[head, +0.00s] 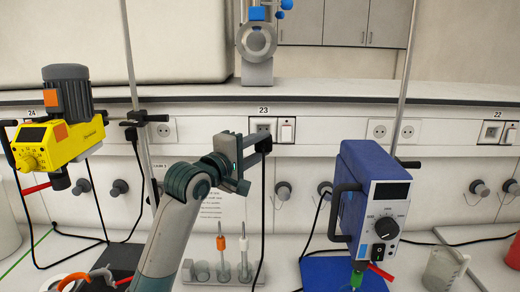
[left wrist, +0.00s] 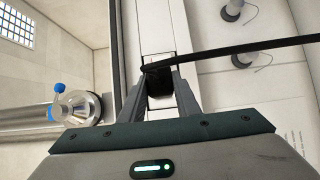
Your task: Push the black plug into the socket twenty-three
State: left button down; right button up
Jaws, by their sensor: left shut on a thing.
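The black plug (head: 264,146) is held at the tips of my left gripper (head: 246,150), with its black cable hanging down. In the left wrist view the plug (left wrist: 159,84) sits between the two fingers of my left gripper (left wrist: 160,92), which are shut on it. Socket twenty-three (head: 263,127) is the grey outlet under the label 23 on the wall strip. The plug overlaps its lower part in the head view. I cannot tell whether the plug touches the socket, and its prongs are hidden. My right gripper is not in view.
A white switch (head: 287,130) is right of the socket. A yellow stirrer (head: 55,140) stands left and a blue stirrer (head: 372,195) right, with metal rods beside them. A small rack (head: 215,272) with electrodes stands below. The plug's cable (left wrist: 240,50) runs right in the wrist view.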

pick_arm(q)
jog(key=shift+w+f+b, duration=0.1)
jog(key=shift+w+b, duration=0.35)
jog(key=shift+w, duration=0.45)
jog(key=shift+w+b, duration=0.45)
jog(key=shift+w, duration=0.35)
jog(key=shift+p, duration=0.35)
jog(key=shift+p, duration=0.3)
jog(key=shift+p, duration=0.4)
jog(key=shift+w, duration=0.3)
